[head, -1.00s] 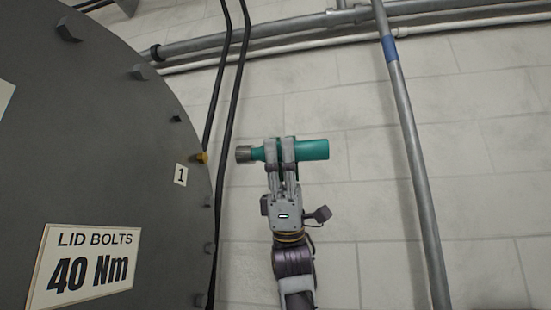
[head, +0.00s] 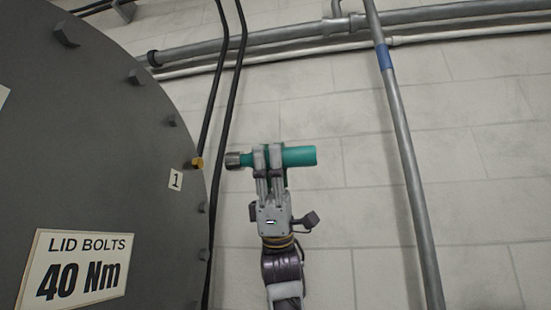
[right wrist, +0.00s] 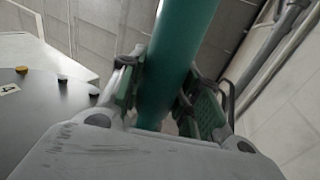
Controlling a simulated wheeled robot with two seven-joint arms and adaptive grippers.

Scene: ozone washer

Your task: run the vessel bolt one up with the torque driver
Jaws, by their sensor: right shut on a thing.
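The teal torque driver (head: 299,156) lies level in my right gripper (head: 268,157), which is shut around its body. The driver's grey socket end (head: 233,160) points left, toward the brass-coloured bolt one (head: 197,163) on the vessel's rim. A gap shows between socket and bolt in the head view. The label "1" (head: 175,180) is just below that bolt. In the right wrist view, the driver (right wrist: 175,60) runs between the fingers, and the brass bolt (right wrist: 21,70) shows at the far left. My left gripper is not in view.
The dark grey vessel lid (head: 90,160) fills the left side, with several grey bolts along its edge and a "LID BOLTS 40 Nm" sign (head: 75,270). Black pipes run down behind the rim. A grey pipe (head: 400,150) stands to the right. The wall between is clear.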

